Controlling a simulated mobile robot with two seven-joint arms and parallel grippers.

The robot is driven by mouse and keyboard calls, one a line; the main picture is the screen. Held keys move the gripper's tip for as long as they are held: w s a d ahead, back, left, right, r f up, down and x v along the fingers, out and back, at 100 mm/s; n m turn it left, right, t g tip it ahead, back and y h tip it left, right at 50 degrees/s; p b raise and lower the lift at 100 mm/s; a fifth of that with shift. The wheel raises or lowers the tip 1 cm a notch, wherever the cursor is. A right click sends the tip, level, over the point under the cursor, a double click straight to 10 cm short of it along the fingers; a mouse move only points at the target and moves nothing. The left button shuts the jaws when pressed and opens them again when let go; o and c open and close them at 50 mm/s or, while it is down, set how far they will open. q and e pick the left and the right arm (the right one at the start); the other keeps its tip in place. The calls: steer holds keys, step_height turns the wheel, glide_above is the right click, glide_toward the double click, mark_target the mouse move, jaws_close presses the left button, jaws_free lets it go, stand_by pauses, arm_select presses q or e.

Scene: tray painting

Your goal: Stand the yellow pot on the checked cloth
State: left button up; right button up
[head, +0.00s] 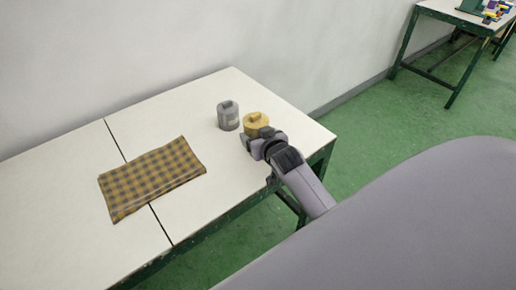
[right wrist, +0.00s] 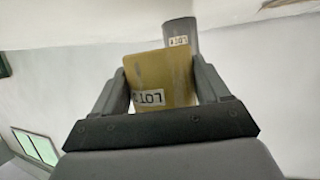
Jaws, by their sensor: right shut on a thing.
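The yellow pot (head: 256,121) is at the right end of the white table in the head view, with its lower part hidden by my gripper. My right gripper (head: 250,137) is shut on it. In the right wrist view the yellow pot (right wrist: 160,82) sits between the two fingers (right wrist: 160,95), with a partly covered "LOT" label. I cannot tell whether it touches the table. The checked cloth (head: 153,178), yellow-brown and dark, lies flat on the table to the left, apart from the pot. My left gripper is not in view.
A grey pot (head: 228,116) stands just left of the yellow one; it also shows behind it in the right wrist view (right wrist: 181,33). The white table (head: 200,215) is clear between pots and cloth. A wall runs behind. Another table (head: 440,10) stands far right.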

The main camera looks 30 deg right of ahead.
steer(key=shift+f, duration=2.3)
steer(key=shift+f, duration=0.2)
steer(key=o, duration=1.3)
